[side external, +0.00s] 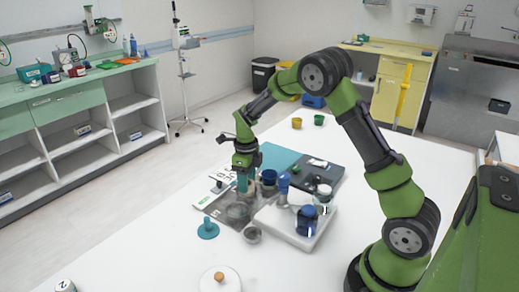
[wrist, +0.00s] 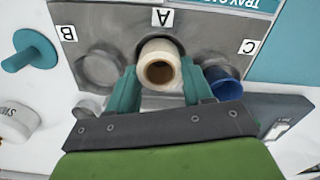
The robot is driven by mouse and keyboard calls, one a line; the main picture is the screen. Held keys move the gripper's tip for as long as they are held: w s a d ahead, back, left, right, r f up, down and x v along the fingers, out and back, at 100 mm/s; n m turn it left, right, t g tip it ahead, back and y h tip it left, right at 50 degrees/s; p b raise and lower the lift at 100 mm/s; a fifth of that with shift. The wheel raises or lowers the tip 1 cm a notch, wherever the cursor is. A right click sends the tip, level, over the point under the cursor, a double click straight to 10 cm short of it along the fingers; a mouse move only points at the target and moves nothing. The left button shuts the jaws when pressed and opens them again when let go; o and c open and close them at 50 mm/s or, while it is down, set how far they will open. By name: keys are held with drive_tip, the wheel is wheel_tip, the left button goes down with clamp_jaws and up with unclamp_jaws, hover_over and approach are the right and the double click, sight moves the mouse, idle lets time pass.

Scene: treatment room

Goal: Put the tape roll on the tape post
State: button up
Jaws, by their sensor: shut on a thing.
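The tape roll (wrist: 160,66) is cream with a brown core and shows end-on in the wrist view, at the well marked A of the grey tray (wrist: 212,18). My gripper (wrist: 162,84) has its teal fingers on either side of the roll and is shut on it. I cannot tell whether the roll still touches the tray. In the side view my gripper (side external: 243,186) points down over the tray, and the roll is not clearly visible. The tape post, a teal peg on a round base (side external: 208,230), stands empty on the white table; it also shows in the wrist view (wrist: 36,50).
A blue cup (wrist: 226,84) sits at well C, close beside one finger. Well B (wrist: 98,68) looks empty. A white tray (side external: 325,226) with a blue container stands right of the grey tray. Table around the post is clear.

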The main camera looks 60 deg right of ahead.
wheel_tip(320, 180, up, 9)
drive_tip(key=n, duration=0.4)
hover_over(207, 218)
drive_tip(key=shift+d+f, duration=0.15)
drive_tip(key=shift+f, duration=0.45)
drive_tip(key=shift+d+f, duration=0.15)
drive_tip(key=shift+f, duration=0.45)
drive_tip(key=shift+s+a+f+n, duration=0.1)
drive_tip(key=shift+a+f+n, duration=0.1)
drive_tip(key=shift+a+n, duration=0.1)
drive_tip(key=shift+f, duration=2.85)
drive_tip(key=shift+f, duration=0.6)
drive_tip(key=o, duration=0.7)
drive_tip(key=shift+o, duration=0.2)
drive_tip(key=shift+r, duration=0.1)
